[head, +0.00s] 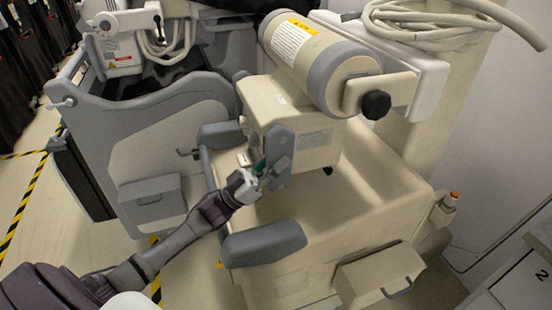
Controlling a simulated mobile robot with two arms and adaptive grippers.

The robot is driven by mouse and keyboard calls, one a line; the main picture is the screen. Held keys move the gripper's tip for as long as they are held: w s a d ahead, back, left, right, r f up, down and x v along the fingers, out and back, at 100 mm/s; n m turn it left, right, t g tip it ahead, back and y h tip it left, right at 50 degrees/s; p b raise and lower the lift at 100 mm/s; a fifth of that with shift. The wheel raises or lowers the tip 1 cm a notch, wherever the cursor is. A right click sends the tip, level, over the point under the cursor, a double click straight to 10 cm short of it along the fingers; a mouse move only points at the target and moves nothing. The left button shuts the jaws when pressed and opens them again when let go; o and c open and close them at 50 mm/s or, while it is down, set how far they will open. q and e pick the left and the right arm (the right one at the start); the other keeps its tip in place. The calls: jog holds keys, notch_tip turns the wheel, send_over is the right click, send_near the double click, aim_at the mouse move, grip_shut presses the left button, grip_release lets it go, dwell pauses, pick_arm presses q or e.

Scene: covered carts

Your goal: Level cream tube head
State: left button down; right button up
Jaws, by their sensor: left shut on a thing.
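The cream tube head (318,62) is a large cylinder with grey end bands, at the upper middle of the head view. It is tilted, with its right end lower in the picture. A cream box (310,135) hangs below it, with a grey bracket (279,142) on its front corner. My left gripper (262,173) is at the lower part of this bracket, shut on a small grey handle there. The fingertips and the handle are small and partly hidden. My right gripper is not in view.
A black knob (376,104) sits on the arm at the tube head's right end. The cream cart (375,205) below has grey armrest-like pads (264,244). Another grey and cream cart (150,140) stands at left. A cable coil (430,22) hangs at upper right.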

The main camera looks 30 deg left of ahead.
pick_arm(q)
jog(key=shift+w+d+f, duration=0.1)
jog(key=shift+d+f, duration=0.1)
jog(key=shift+f, duration=0.25)
jog(key=c, duration=1.2)
grip_release()
jog(key=shift+w+r, duration=0.1)
jog(key=shift+r, duration=0.05)
jog(key=shift+a, duration=0.1)
jog(key=v, duration=0.7)
